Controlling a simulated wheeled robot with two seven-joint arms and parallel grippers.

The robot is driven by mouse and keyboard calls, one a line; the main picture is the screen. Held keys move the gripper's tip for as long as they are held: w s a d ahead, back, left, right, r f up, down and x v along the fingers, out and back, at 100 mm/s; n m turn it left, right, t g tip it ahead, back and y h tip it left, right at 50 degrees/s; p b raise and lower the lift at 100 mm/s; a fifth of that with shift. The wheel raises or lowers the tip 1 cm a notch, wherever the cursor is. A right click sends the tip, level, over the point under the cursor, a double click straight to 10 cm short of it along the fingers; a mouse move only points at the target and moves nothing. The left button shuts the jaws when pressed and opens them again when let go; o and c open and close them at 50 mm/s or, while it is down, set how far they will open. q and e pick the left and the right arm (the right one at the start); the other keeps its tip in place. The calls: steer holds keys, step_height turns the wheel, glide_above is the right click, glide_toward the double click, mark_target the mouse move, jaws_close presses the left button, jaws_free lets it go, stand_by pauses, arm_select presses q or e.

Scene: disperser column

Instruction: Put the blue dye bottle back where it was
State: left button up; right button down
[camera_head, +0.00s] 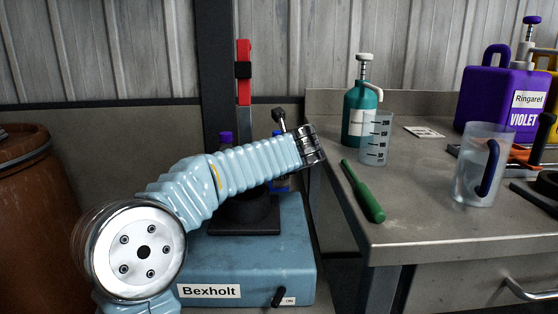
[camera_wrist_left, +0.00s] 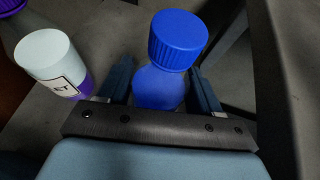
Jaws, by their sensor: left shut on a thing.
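The blue dye bottle (camera_wrist_left: 160,88) stands between the two fingers of my left gripper (camera_wrist_left: 162,84) in the left wrist view, its ribbed blue cap (camera_wrist_left: 178,40) above them. The gripper is shut on its body. The gripper's fingers are hidden there. A violet-capped bottle (camera_head: 226,138) stands behind my arm; its white-labelled body (camera_wrist_left: 52,64) shows left of the gripper in the wrist view. My right gripper is not in view.
The blue Bexholt machine (camera_head: 245,262) with its red-topped column (camera_head: 244,72) is behind my arm. On the steel bench (camera_head: 420,222) are a teal pump bottle (camera_head: 352,110), beaker (camera_head: 376,140), green tool (camera_head: 362,190), jug (camera_head: 470,178) and violet jerrycan (camera_head: 490,98). A rusty drum (camera_head: 35,220) is left.

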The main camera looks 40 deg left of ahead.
arm_select(q)
steer(key=shift+f, duration=0.1)
steer(key=o, duration=1.4)
steer(key=v, duration=1.2)
steer(key=shift+s, duration=0.1)
